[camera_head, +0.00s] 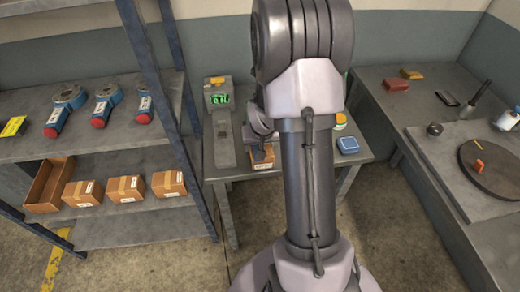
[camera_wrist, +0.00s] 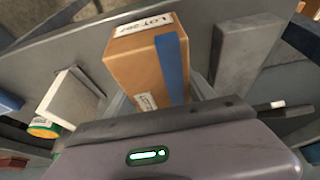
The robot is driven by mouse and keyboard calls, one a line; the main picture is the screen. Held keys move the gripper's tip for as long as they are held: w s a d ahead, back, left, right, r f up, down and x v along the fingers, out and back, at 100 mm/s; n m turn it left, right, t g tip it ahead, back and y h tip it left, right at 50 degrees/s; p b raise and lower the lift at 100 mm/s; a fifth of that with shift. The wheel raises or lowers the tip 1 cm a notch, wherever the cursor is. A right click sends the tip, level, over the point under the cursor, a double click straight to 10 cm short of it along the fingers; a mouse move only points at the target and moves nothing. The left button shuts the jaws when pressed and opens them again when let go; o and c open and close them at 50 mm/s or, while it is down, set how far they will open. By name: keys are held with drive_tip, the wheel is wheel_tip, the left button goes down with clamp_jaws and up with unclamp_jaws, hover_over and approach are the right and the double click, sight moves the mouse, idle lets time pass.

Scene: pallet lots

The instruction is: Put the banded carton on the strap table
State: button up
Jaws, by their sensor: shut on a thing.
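The banded carton is a small brown box with a blue band (camera_wrist: 143,62) and white labels, one reading LOT with a number. It fills the upper middle of the wrist view, and my gripper (camera_wrist: 160,103) is shut on it. In the head view the carton (camera_head: 262,158) shows just under my gripper (camera_head: 261,143), over the middle table (camera_head: 228,172). I cannot tell whether its underside touches the tabletop. My arm hides much of this table. No sign names the strap table.
A grey device with a green display (camera_head: 217,97) and a blue box (camera_head: 348,145) are on the middle table. A shelf at left holds several brown cartons (camera_head: 124,189) and blue tools (camera_head: 66,105). The right bench (camera_head: 430,150) carries a round turntable (camera_head: 495,165) and small items.

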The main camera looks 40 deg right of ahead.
drive_tip(key=shift+f, duration=0.15)
drive_tip(key=shift+f, duration=0.2)
drive_tip(key=o, duration=1.5)
drive_tip(key=shift+r, duration=0.1)
